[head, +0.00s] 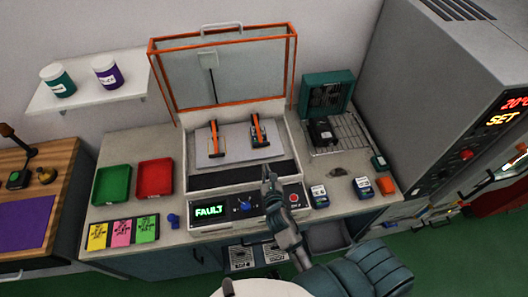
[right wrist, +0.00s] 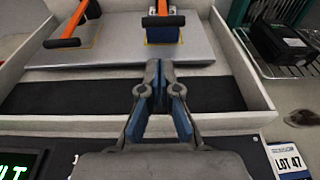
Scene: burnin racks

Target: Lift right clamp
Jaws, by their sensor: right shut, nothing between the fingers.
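The right clamp (head: 257,130) has an orange and black lever and sits on the right half of a pale plate (head: 237,146) inside the open test fixture. It also shows at the top of the right wrist view (right wrist: 164,21), over a blue block. The left clamp (head: 215,141), also orange and black, sits on the same plate. My right gripper (head: 267,172) is over the front edge of the fixture, in front of the right clamp and apart from it. Its fingertips (right wrist: 160,68) are together with nothing between them. My left gripper is out of view.
The orange-framed lid (head: 228,72) stands raised behind the plate. The front panel (head: 246,206) reads FAULT. A green tray (head: 112,184) and a red tray (head: 155,177) lie left; a wire rack (head: 345,133) with a black box (head: 321,134) stands right.

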